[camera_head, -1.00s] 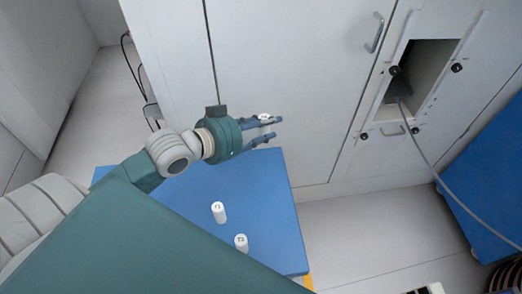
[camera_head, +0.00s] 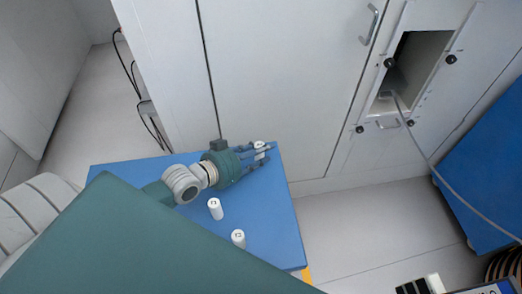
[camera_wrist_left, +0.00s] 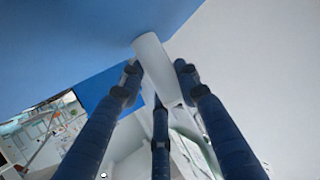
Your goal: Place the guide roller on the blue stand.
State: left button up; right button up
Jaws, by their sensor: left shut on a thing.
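The blue stand (camera_head: 270,225) is a flat blue top in the lower middle of the head view. My left gripper (camera_head: 264,156) is over its far right part, near the back edge. It is shut on a white guide roller (camera_head: 259,146), which sticks up a little above the fingers. In the left wrist view the roller (camera_wrist_left: 158,68) is between the fingers, with one end close to the blue surface (camera_wrist_left: 70,40). I cannot tell whether it touches. Two more white rollers stand upright on the stand, one (camera_head: 215,209) behind the other (camera_head: 238,239). My right gripper is not in view.
A grey cabinet wall (camera_head: 285,90) rises behind the stand. At right are an open hatch (camera_head: 420,65) with a hanging cable (camera_head: 427,160) and another blue surface (camera_head: 490,185).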

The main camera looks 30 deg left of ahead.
pick_arm(q)
jog(key=shift+f, duration=0.1)
jog(key=o, duration=1.2)
jog(key=shift+o, duration=0.2)
jog(key=v, duration=1.1)
jog(key=shift+s, duration=0.1)
jog(key=shift+s+a+r, duration=0.15)
jog(key=shift+s+r, duration=0.15)
jog(key=shift+s, duration=0.05)
